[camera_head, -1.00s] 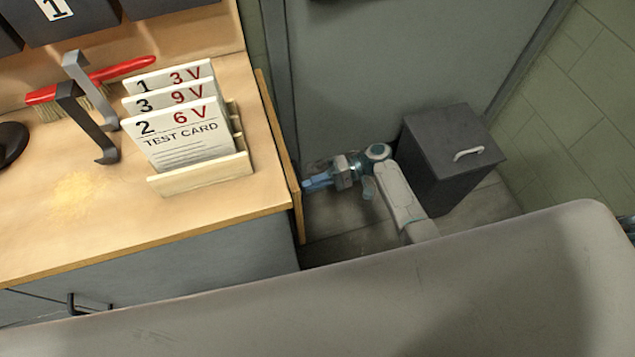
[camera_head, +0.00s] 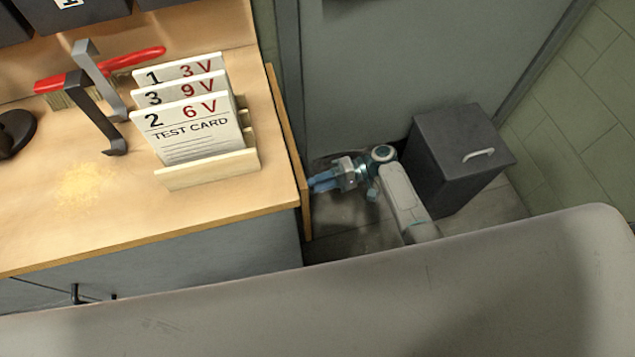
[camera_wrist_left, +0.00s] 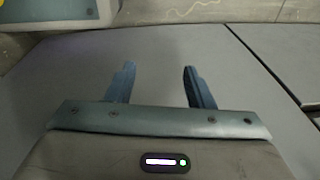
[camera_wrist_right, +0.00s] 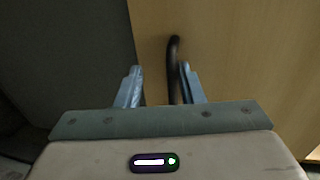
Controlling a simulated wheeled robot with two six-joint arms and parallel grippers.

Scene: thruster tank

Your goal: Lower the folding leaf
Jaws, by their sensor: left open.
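The folding leaf (camera_head: 305,215) is a thin wooden panel hanging upright along the right end of the workbench, seen nearly edge-on in the head view. In the right wrist view its pale wooden face (camera_wrist_right: 235,60) fills the right side, with a dark curved handle (camera_wrist_right: 174,65) on it. My right gripper (camera_head: 318,183) is beside the leaf's outer face. In its wrist view the right gripper (camera_wrist_right: 160,80) is open, with the handle between its fingers, nearer the right finger; contact is unclear. My left gripper (camera_wrist_left: 158,80) is open and empty over a grey surface.
The workbench top (camera_head: 225,215) carries a rack of test cards (camera_head: 190,120), two bent metal brackets (camera_head: 90,110) and a red-handled brush (camera_head: 135,60). A dark grey bin (camera_head: 460,155) with a light handle stands on the floor right of my right arm.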

